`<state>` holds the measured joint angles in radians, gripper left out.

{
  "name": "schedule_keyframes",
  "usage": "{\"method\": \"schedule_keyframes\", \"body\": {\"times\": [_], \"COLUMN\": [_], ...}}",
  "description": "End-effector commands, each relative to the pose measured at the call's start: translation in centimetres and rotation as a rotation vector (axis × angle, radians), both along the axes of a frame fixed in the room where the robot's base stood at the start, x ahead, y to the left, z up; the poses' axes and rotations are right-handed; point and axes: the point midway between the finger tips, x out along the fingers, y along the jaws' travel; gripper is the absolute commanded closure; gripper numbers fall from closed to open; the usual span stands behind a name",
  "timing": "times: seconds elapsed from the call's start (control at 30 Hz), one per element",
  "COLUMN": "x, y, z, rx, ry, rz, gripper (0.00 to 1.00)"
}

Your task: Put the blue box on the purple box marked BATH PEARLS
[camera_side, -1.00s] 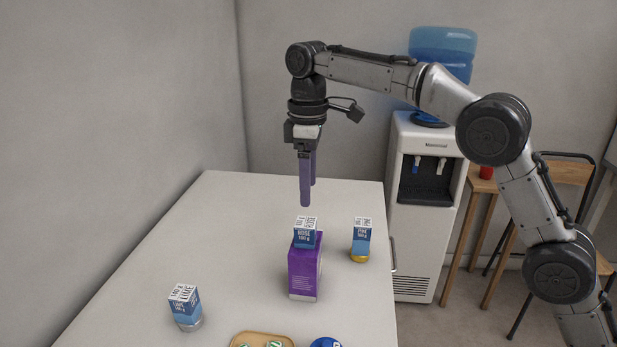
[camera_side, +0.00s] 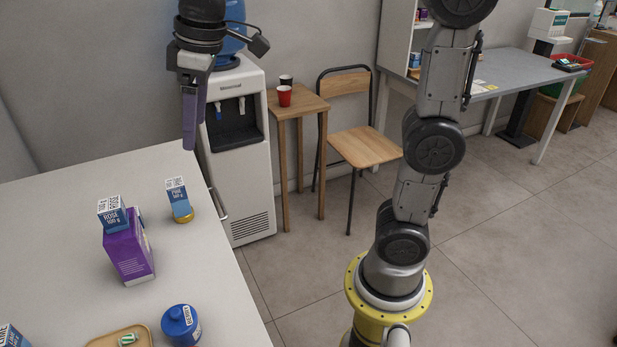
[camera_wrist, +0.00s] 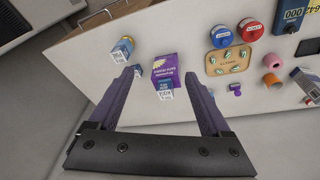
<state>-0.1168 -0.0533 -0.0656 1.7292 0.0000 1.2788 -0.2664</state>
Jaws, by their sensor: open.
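A small blue box marked ROSE (camera_side: 112,216) rests on top of the upright purple box (camera_side: 131,259), which stands on the white counter. In the wrist view the purple box (camera_wrist: 164,66) shows its lettered face, and the blue box (camera_wrist: 164,85) is at its near end. My gripper (camera_side: 190,120) is open and empty, pointing down, above the counter and apart from both boxes. In the wrist view its fingertips (camera_wrist: 162,76) are spread, with the boxes seen between them.
Another blue box, marked PINE (camera_side: 176,188), stands on a gold-coloured round piece right of the purple box. A blue-lidded jar (camera_side: 181,324) and a tan tray (camera_side: 102,342) are at the front. A third blue box (camera_side: 12,336) is cut off at lower left.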

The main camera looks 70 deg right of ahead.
Motion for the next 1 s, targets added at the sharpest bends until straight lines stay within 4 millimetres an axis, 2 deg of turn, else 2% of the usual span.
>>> {"method": "schedule_keyframes", "body": {"times": [0.03,0.2,0.3,0.43,0.6,1.0], "x": [-2.2,-8.7,-12.1,-15.3,-17.4,-17.7], "y": [-0.7,-2.4,-3.1,-3.7,-4.0,-4.0], "z": [-0.3,-2.8,-5.0,-7.7,-9.9,-10.3], "rx": [0.009,0.045,0.067,0.091,0.108,0.112], "ry": [-0.025,-0.107,-0.151,-0.198,-0.228,-0.233], "rz": [-0.038,-0.166,-0.236,-0.309,-0.358,-0.366], "gripper": [0.18,0.18,0.18,0.18,0.18,0.18]}}
